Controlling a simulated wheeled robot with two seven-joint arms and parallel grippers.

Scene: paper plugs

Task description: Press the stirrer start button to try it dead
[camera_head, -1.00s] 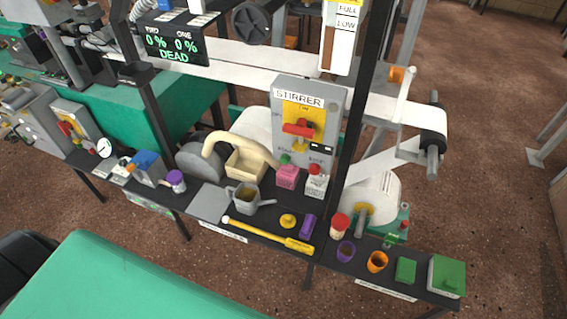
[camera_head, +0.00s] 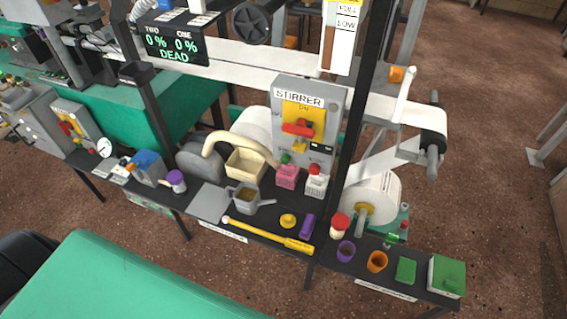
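The stirrer box (camera_head: 336,100) is a grey panel labelled STIRRER, standing behind the shelf at centre right. It has a yellow plate (camera_head: 318,112) with a red switch handle (camera_head: 298,128) lying across it. Below the plate, a green button (camera_head: 285,158) shows just above a pink block, and a red button or cap (camera_head: 314,169) shows above a white block. Small labels beside them are too small to read surely. A display (camera_head: 174,43) reads 0 %, 0 % and DEAD. Neither gripper is in view.
The black shelf (camera_head: 265,222) holds a grey can (camera_head: 247,199), a yellow rod (camera_head: 268,235), a purple block (camera_head: 307,225) and several cups. A black post (camera_head: 352,130) rises right of the stirrer box. A green surface (camera_head: 130,280) fills the lower left.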

